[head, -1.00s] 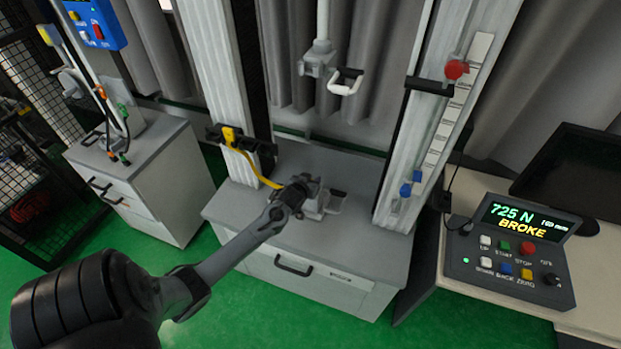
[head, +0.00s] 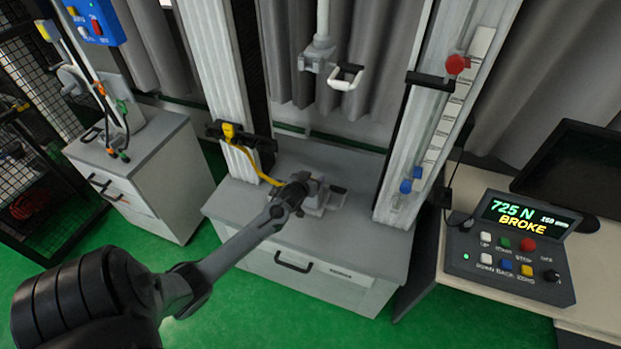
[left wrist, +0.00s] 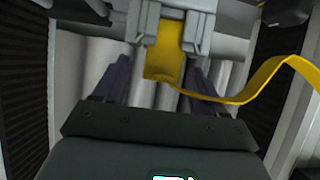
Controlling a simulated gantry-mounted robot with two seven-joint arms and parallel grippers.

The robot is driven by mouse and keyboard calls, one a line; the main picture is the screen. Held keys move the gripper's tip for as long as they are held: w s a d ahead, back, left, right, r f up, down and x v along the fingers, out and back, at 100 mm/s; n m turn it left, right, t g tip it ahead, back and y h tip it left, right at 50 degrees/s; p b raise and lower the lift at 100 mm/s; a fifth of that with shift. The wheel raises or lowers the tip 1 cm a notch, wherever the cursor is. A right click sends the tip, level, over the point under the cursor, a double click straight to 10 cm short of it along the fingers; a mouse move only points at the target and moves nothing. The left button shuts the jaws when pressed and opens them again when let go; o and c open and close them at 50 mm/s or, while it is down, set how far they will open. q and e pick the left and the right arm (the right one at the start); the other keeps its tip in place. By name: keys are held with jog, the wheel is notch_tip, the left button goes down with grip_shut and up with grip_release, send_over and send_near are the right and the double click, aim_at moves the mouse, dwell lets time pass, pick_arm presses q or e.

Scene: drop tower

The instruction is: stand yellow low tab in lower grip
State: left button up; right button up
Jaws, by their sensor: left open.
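The yellow low tab (left wrist: 163,58) is the broad flat end of a yellow strap. In the left wrist view it sits between the two grey jaws of the lower grip (left wrist: 197,38), its free end sticking out of them. My left gripper (left wrist: 155,82) is open, with its dark fingers apart on either side of the tab's line and a gap to it. In the head view my left gripper (head: 303,180) is at the lower grip (head: 322,201) on the machine base and hides the tab. My right gripper is not in view.
The yellow strap (head: 250,163) runs slack to a yellow piece (head: 229,132) at a dark holder on the left column. The upper grip (head: 317,60) hangs above, with a white handle. The control panel (head: 510,245) at the right reads 725 N, BROKE. The base top is otherwise clear.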

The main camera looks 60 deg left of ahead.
pick_arm(q)
jog(key=shift+d, duration=0.1)
jog(key=p+v, duration=0.2)
jog(key=v, duration=0.8)
jog(key=shift+s+r, duration=0.2)
jog(key=shift+s, duration=0.15)
jog(key=shift+d, duration=0.1)
